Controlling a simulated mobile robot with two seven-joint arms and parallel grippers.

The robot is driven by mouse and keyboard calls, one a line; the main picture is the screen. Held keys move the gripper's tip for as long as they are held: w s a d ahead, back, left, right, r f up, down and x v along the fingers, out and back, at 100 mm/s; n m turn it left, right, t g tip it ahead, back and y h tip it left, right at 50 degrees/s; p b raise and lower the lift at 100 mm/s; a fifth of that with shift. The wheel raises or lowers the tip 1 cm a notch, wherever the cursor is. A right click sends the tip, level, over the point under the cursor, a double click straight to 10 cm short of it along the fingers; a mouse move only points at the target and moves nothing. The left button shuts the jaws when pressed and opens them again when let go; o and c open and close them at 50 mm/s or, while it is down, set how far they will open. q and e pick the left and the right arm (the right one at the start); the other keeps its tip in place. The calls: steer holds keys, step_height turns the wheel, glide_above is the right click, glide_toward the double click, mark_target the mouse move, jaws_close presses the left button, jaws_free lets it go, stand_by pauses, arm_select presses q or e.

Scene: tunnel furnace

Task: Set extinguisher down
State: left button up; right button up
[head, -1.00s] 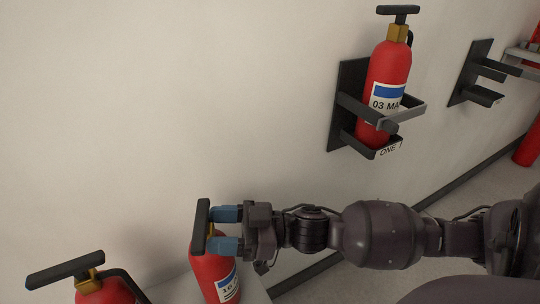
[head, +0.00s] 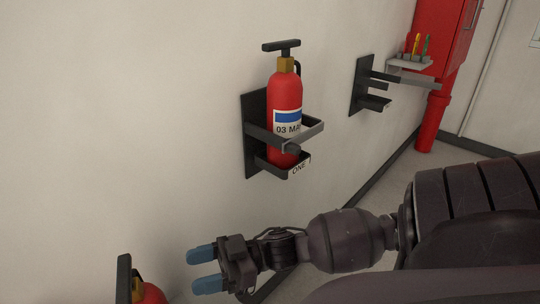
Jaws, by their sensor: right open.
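My right gripper (head: 203,269) is open and empty, its two blue fingertips pointing left near the wall. Another red extinguisher (head: 287,101), labelled "03 MA", sits upright in a black wall bracket (head: 255,139) marked "ONE". My left gripper is out of view.
An empty black bracket (head: 362,86) is on the wall farther right. Beyond it are a small shelf (head: 411,64) with coloured pens or tools and a red cabinet (head: 440,38) on a red post. The floor strip (head: 387,180) along the wall looks clear.

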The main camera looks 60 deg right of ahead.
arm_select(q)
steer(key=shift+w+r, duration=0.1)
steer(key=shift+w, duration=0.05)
arm_select(e)
steer(key=s+f+m+g+h, duration=0.2)
steer(key=s+f+m+h, duration=0.5)
steer(key=s+f+h, duration=0.7)
steer(key=s+f, duration=0.1)
steer(key=s, duration=0.4)
steer(key=shift+f+h, duration=0.25)
steer(key=shift+h, duration=0.05)
steer(key=shift+s, duration=0.1)
arm_select(q)
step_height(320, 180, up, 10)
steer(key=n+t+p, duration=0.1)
steer(key=p, duration=1.3)
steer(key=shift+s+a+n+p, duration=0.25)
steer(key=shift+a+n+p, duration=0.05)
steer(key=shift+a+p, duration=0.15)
arm_select(e)
step_height(320, 180, up, 10)
steer(key=m, duration=0.2)
steer(key=shift+s+d+t+h, duration=0.25)
steer(key=shift+d+t+h, duration=0.05)
steer(key=shift+d, duration=0.1)
